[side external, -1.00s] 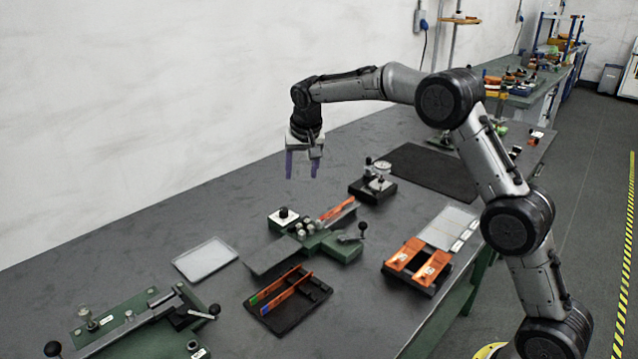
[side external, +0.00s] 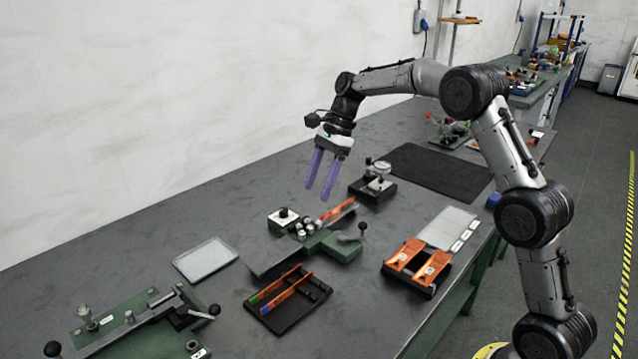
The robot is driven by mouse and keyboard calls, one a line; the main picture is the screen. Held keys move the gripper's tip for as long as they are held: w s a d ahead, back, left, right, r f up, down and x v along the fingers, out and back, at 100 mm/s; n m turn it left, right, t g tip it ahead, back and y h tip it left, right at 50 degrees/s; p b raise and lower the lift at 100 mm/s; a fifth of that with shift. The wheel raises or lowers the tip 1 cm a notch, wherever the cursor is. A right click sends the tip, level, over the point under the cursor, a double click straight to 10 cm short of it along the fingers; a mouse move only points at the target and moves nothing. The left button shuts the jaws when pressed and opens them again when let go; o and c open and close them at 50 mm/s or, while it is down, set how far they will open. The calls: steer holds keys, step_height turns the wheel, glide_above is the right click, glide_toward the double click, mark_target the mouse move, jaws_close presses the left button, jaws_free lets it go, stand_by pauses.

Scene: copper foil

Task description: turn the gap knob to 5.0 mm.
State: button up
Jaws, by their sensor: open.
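A small black knob (side external: 284,212) stands on a white square plate on a dark block, at the back left of the green roller device (side external: 335,246); it looks like the gap knob. Its scale and setting are too small to read. The device has several pale rollers (side external: 305,230) and a ball-ended lever (side external: 362,228) at its right. My gripper (side external: 317,192) has two long purple fingers. It is open and empty, tilted, and hangs above the device, up and to the right of the knob, not touching it.
An orange strip (side external: 340,209) lies behind the rollers. A dial gauge stand (side external: 373,187) is close by on the right. A black rack (side external: 290,310), a clear tray (side external: 205,260), an orange-topped fixture (side external: 417,265) and another green device (side external: 140,325) surround the device.

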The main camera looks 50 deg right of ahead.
stand_by(0.3)
steer(key=n+t+h, duration=0.4)
steer(key=n, duration=1.8)
glide_toward(284, 210)
steer(key=x, duration=0.8)
steer(key=shift+w+f, duration=0.25)
steer(key=shift+f, duration=0.05)
steer(key=shift+g, duration=0.3)
jaws_close()
